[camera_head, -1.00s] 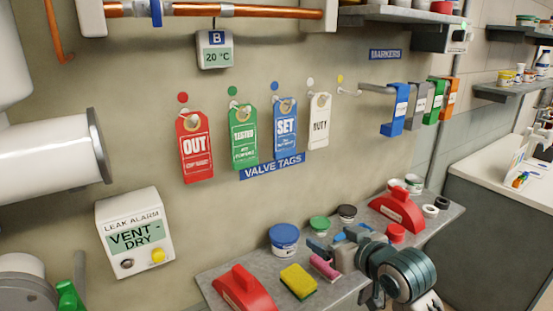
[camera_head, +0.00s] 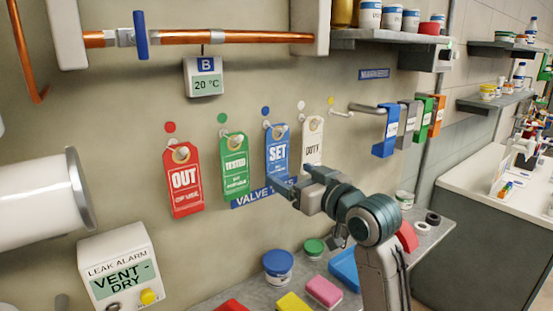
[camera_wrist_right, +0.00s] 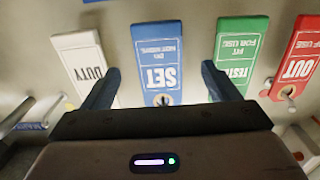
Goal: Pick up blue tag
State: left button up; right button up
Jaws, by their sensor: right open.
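The blue tag (camera_head: 278,152), marked SET, hangs from a peg on the wall between the green tag (camera_head: 235,165) and the white DUTY tag (camera_head: 313,140). My right gripper (camera_head: 288,187) is open in front of the wall, at the lower end of the blue tag. In the right wrist view the blue tag (camera_wrist_right: 158,62) appears upside down between the two spread fingers of my right gripper (camera_wrist_right: 160,90). The fingers do not visibly touch it. Its peg and hole show near the palm. My left gripper is in neither view.
A red OUT tag (camera_head: 184,182) hangs at the left. A VALVE TAGS label (camera_head: 250,199) is partly behind my gripper. Colored hooked holders (camera_head: 386,133) hang at the right. Below, a grey shelf (camera_head: 262,295) carries tubs and a pink block. A copper pipe (camera_head: 230,37) runs above.

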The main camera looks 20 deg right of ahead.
aim_at(278, 166)
jog(key=p+x, duration=0.2)
jog(key=x, duration=0.2)
jog(key=shift+w+r, duration=0.2)
jog(key=shift+w+a+f, duration=0.15)
jog(key=shift+w, duration=0.1)
jog(key=c, duration=1.1)
